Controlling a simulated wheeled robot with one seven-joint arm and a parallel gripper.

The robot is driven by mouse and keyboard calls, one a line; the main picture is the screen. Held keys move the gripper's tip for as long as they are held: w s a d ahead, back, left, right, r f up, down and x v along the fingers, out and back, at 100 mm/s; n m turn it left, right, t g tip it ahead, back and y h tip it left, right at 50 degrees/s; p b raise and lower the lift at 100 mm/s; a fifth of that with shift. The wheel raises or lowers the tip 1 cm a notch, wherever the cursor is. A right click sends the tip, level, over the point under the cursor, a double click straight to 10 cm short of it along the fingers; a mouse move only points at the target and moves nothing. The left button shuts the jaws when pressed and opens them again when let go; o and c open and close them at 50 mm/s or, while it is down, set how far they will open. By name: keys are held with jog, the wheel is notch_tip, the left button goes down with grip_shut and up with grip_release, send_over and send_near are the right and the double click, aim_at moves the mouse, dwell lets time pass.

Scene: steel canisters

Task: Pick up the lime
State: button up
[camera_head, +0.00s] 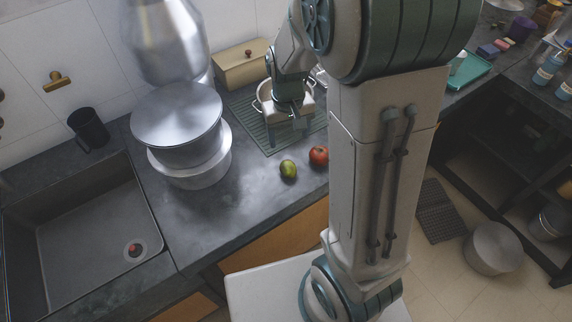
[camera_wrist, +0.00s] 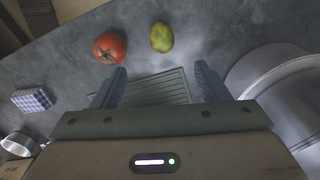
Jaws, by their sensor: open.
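The lime (camera_head: 288,169) is green with a yellowish tint and lies on the dark counter near its front edge. It also shows at the top of the wrist view (camera_wrist: 161,38), beyond the fingertips and apart from them. A red tomato (camera_head: 318,155) lies just right of the lime in the head view; in the wrist view the tomato (camera_wrist: 109,48) is to its left. My gripper (camera_wrist: 160,84) is open with nothing between its fingers. In the head view my gripper (camera_head: 286,128) is above the ribbed green mat, behind the lime.
Large steel canisters (camera_head: 178,125) stand left of the lime. A sink (camera_head: 90,235) is at the left. A blue checked block (camera_wrist: 33,99) shows in the wrist view. Counter around the lime is mostly clear.

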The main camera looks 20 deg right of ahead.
send_near(288, 165)
jog(key=f, duration=0.5)
jog(key=shift+d+f, duration=0.15)
jog(key=shift+d, duration=0.1)
jog(key=shift+a+f+p, duration=0.1)
jog(key=shift+f+p, duration=0.35)
jog(key=shift+f, duration=2.25)
jog(key=shift+c, duration=0.3)
jog(key=c, duration=1)
